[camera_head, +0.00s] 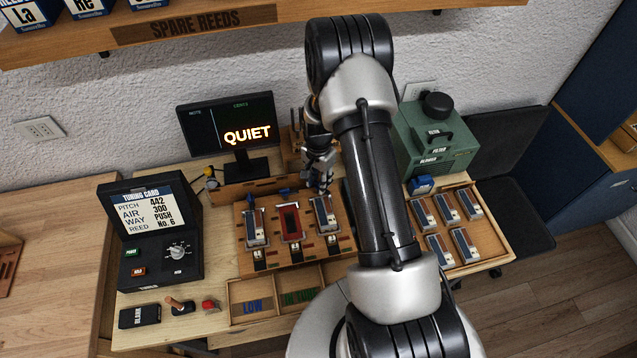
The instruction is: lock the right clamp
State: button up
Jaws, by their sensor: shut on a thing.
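A wooden jig board (297,247) lies on the table with three stations side by side. The left station holds a metal reed plate (255,228), the middle one shows a red-framed slot (290,221), and the right one holds another reed plate (325,214). Small blue clamp parts show at the far ends of the left and middle stations. My gripper (323,183) is at the far end of the right station, shut on the right clamp, whose handle is mostly hidden by the fingers. Whether that clamp is up or down cannot be told.
A monitor (228,130) reading QUIET stands behind the board. A tuning card console (150,230) is at the left. A green box (435,140) and a tray of several reed plates (487,228) are at the right.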

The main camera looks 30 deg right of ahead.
jog(key=m+b, duration=0.1)
jog(key=m, duration=0.3)
jog(key=shift+b, duration=0.4)
jog(key=shift+m+b, duration=0.45)
jog(key=shift+m, duration=1.45)
jog(key=o, duration=1.1)
jog(key=shift+c, duration=0.2)
jog(key=shift+r, duration=0.1)
notch_tip(320, 180, up, 12)
